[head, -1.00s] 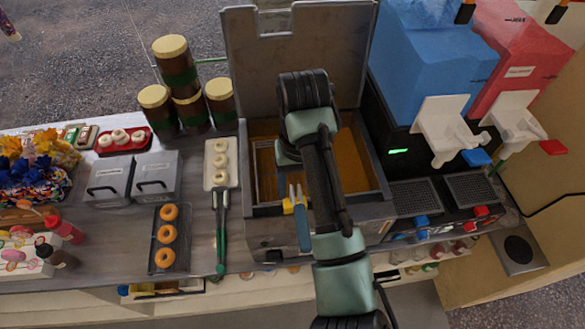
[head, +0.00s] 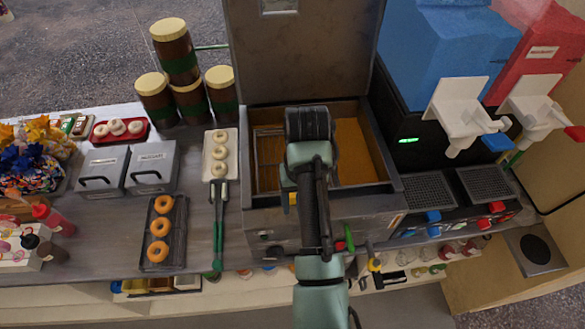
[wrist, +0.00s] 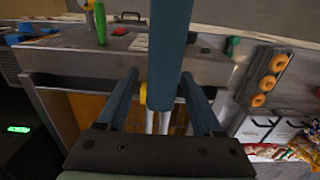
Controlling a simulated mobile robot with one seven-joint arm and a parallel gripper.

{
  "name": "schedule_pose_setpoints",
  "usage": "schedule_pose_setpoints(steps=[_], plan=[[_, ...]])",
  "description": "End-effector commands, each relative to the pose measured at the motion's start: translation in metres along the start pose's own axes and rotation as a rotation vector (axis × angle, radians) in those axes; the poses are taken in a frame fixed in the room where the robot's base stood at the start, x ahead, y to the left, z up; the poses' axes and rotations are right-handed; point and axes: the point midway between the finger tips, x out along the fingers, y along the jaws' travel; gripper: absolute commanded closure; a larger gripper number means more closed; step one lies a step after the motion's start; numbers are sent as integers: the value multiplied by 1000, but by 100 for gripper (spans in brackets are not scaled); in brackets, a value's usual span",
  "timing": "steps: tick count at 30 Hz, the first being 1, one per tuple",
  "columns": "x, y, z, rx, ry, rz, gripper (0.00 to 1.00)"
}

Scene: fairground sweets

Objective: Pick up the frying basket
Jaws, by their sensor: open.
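The frying basket (head: 268,160) sits in the left part of the fryer (head: 350,222), its wire side partly hidden by my arm in the head view. In the wrist view its thick blue handle (wrist: 170,45) runs up the middle of the picture, with a yellow piece (wrist: 143,90) and pale rods at its lower end. My gripper (wrist: 160,77) is open, with one finger on each side of the handle. I cannot tell whether either finger touches it.
The fryer's raised lid (head: 300,60) stands behind it. Green-handled tongs (head: 218,225) and a doughnut rack (head: 160,235) lie to the left. Drink dispensers (head: 450,60) stand close on the right. Red and green knobs and a green lever (wrist: 100,22) are on the fryer front.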

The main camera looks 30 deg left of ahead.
Motion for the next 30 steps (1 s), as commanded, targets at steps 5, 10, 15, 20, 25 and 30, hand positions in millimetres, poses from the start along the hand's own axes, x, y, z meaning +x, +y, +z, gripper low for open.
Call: schedule_pose_setpoints(steps=[5, 10, 15, 20, 25, 30], plan=[[5, 0, 0, 0, 0, 1, 32], [5, 0, 0, -1, 0, 1, 42], [5, 0, 0, -1, 0, 1, 72], [4, 0, 0, -1, 0, 1, 100], [4, 0, 0, -1, 1, 1, 100], [4, 0, 0, -1, 1, 1, 100]])
